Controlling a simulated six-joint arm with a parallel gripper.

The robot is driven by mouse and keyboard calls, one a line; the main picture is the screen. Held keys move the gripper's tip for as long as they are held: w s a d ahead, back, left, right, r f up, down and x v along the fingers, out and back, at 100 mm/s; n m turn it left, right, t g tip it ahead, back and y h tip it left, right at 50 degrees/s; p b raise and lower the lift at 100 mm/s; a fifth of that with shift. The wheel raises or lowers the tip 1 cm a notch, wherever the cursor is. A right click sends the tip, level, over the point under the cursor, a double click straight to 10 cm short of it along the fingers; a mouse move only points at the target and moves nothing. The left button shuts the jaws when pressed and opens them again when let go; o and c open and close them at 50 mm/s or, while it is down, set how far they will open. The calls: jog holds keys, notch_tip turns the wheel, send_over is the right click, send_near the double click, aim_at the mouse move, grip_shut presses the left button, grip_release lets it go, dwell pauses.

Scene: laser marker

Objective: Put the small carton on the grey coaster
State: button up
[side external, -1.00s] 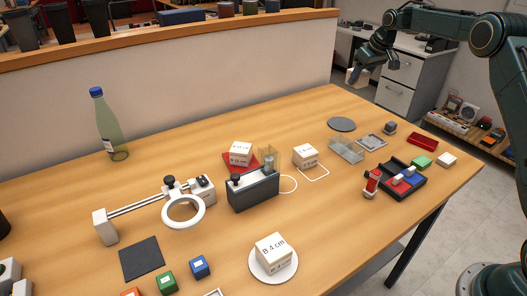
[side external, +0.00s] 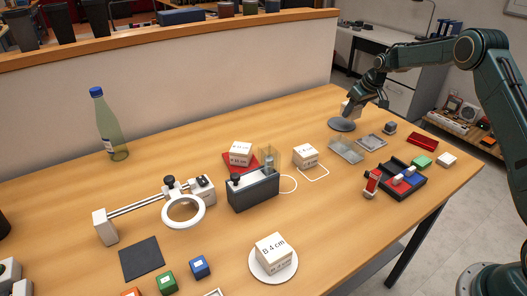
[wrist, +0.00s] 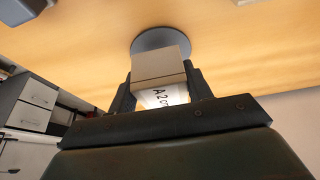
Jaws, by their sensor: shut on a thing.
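The small carton (wrist: 160,68) is a pale box with "A 2 c" readable on one face in the wrist view. My gripper (wrist: 160,90) is shut on it, with one dark finger on each side. The grey coaster (side external: 341,125) is a flat round disc near the far right of the table. In the side view, my gripper (side external: 354,108) holds the carton (side external: 347,110) at or just above the coaster. In the wrist view the coaster (wrist: 160,38) shows behind the carton. I cannot tell whether carton and coaster touch.
Cartons marked with sizes, such as "B 4 cm" (side external: 273,254), stand elsewhere.

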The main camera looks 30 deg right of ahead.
aim_at(352, 119)
jog(key=shift+f, duration=2.05)
jog(key=shift+f, duration=0.1)
jog(key=o, duration=1)
jog(key=shift+v, duration=6.1)
jog(key=shift+w, duration=0.1)
